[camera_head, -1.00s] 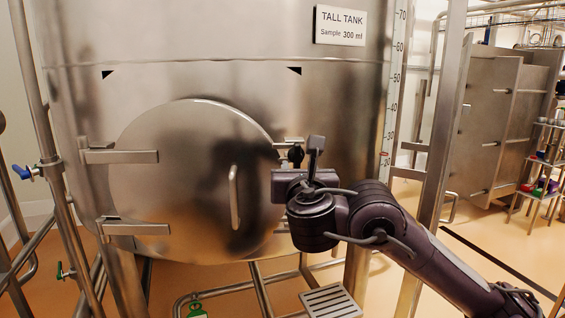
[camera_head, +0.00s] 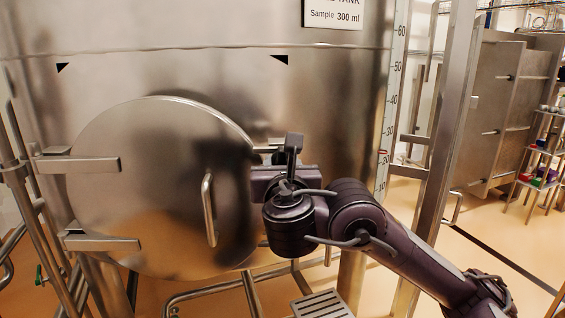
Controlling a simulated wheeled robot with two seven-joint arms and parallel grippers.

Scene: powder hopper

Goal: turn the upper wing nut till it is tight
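The round steel hatch door (camera_head: 150,190) is closed against the tank front. A bar-shaped handle (camera_head: 209,210) stands on its right half. My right gripper (camera_head: 281,158) is at the door's upper right edge, beside the upper clamp bracket (camera_head: 268,148). One dark finger stands upright there; the gripper's body hides most of the spot. The upper wing nut cannot be made out clearly behind it. I cannot tell whether the fingers are open or shut, or whether they touch the nut. The lower clamp area is largely behind my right arm. My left gripper is not in view.
Two hinge arms (camera_head: 78,164) hold the door's left side. A level scale (camera_head: 389,120) and a steel post (camera_head: 453,150) stand right of the tank. A grated step (camera_head: 322,305) is below. A shelf rack (camera_head: 541,160) stands at the far right.

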